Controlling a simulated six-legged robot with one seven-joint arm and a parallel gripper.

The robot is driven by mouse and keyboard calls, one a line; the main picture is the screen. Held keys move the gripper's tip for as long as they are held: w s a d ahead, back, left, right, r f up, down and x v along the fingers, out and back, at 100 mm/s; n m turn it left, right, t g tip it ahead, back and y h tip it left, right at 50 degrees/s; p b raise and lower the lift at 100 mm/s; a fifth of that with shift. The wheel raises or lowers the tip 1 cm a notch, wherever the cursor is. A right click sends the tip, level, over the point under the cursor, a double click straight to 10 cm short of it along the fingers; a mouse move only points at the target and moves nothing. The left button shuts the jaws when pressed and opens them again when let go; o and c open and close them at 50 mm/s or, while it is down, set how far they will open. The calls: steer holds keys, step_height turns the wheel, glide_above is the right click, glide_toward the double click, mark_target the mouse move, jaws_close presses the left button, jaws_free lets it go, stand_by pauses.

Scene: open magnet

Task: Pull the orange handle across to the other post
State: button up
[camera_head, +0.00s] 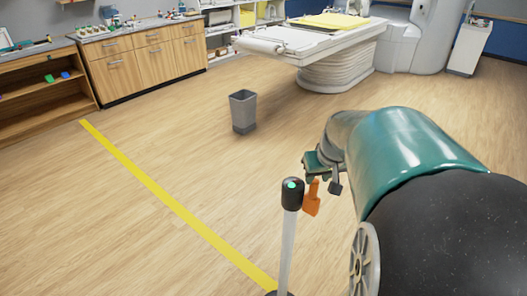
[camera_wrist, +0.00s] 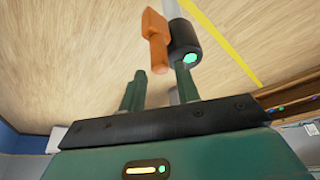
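The orange handle (camera_head: 312,197) sits against the right side of a post's black cap (camera_head: 291,194). The cap has a green light on top, and a pale pole (camera_head: 287,250) holds it upright. My gripper (camera_head: 322,175) is just above and behind the handle in the head view. In the wrist view, my gripper (camera_wrist: 161,70) has its two green fingers apart. The orange handle (camera_wrist: 155,38) shows beyond the fingers, its lower end in line with the gap between the fingertips. The black cap (camera_wrist: 184,40) shows beyond the right finger. No second post shows in either view.
A yellow strip (camera_head: 165,195) runs along the floor from near the post toward wooden cabinets (camera_head: 145,68) and shelves (camera_head: 45,105). A grey bin (camera_head: 243,112) stands mid-floor. A patient table (camera_head: 310,45) and scanner stand behind. The wooden floor left of the post is clear.

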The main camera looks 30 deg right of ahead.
mark_target(316, 182)
steer(key=x, duration=0.6)
jaws_close()
